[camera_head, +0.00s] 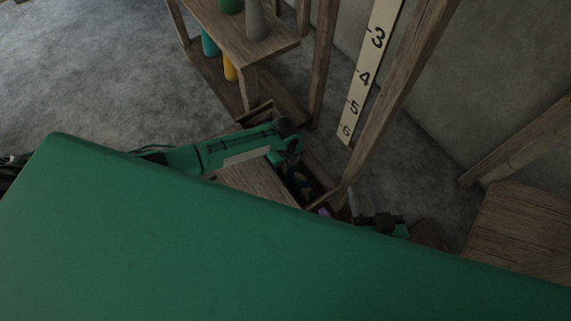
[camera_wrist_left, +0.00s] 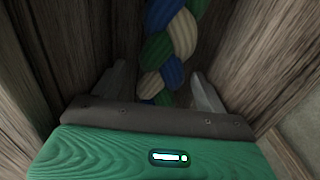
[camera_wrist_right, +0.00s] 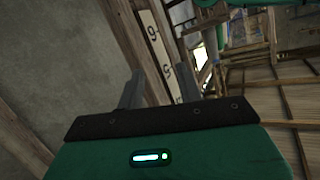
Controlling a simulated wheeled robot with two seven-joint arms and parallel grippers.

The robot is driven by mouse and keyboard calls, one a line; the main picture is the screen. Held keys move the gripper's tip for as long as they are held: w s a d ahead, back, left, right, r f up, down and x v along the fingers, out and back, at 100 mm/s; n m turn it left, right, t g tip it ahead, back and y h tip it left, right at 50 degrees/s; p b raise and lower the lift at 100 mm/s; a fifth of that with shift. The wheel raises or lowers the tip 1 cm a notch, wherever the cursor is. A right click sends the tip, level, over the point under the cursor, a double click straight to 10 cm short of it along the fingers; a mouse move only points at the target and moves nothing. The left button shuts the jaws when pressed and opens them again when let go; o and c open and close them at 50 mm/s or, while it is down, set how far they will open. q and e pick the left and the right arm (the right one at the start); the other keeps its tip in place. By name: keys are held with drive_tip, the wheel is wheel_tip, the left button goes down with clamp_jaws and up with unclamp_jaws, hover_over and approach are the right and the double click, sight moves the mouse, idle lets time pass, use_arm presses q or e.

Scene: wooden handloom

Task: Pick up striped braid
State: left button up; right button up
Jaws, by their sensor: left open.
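The striped braid (camera_wrist_left: 172,45), with plump blue, green and cream strands, lies in a narrow wooden box (camera_head: 322,198). Only a small dark, coloured bit of it (camera_head: 300,184) shows in the head view. My left gripper (camera_wrist_left: 158,80) is open above the braid, with one finger on each side of it. I cannot tell whether the fingers touch it. In the head view my left gripper (camera_head: 294,158) is over the box. My right gripper (camera_wrist_right: 165,88) has its fingers apart and nothing between them; it also shows in the head view (camera_head: 366,208), right of the box.
A small purple thing (camera_head: 324,212) is at the box's near end. A wooden shelf (camera_head: 235,40) with coloured cones stands behind. A numbered ruler board (camera_head: 366,75) and upright posts rise behind the box. My own green body hides the front. A wooden surface (camera_head: 520,225) is at the right.

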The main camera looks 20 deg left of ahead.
use_arm(q)
drive_tip(key=c, duration=1.2)
drive_tip(key=shift+c, duration=0.3)
drive_tip(key=shift+r, duration=0.15)
